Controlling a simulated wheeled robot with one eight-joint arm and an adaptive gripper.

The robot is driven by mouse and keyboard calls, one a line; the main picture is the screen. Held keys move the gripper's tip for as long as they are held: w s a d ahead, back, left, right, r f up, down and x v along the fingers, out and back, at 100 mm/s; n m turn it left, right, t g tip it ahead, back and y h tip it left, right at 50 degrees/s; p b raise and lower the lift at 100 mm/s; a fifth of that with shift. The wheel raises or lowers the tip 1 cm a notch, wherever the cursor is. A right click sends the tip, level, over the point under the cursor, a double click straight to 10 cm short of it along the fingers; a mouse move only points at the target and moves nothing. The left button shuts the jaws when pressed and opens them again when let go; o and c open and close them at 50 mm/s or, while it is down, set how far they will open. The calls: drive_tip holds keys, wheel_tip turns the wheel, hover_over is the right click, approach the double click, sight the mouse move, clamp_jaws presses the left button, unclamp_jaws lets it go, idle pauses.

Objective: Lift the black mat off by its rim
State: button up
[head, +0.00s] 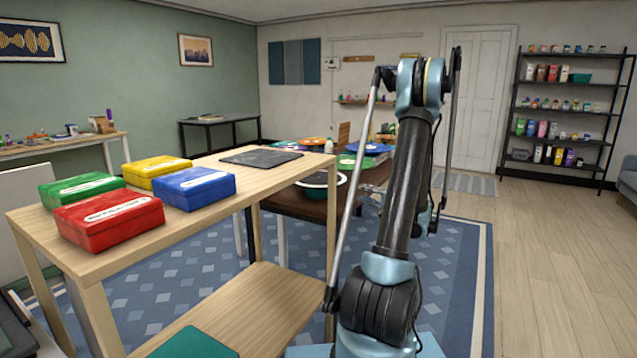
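The black mat (262,157) is a thin, dark, flat sheet lying on the far part of the light wooden table top, in the head view. Nothing is seen lying on it, and its edge shows all round. My arm rises at the right of the picture, apart from the mat. I cannot make out my gripper's fingers in this view, so whether it is open or shut is not shown.
Red (110,222), green (82,190), yellow (156,171) and blue (194,187) boxes stand on the near part of the wooden table (230,206). Bare wood surrounds the mat. A darker table (300,208) with colourful items stands behind, partly hidden by my arm.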

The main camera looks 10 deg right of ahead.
drive_tip(key=x, duration=0.9)
drive_tip(key=shift+w+a, duration=0.25)
drive_tip(key=shift+a, duration=0.05)
drive_tip(key=shift+x, duration=3.2)
drive_tip(key=shift+d, duration=0.15)
clamp_jaws()
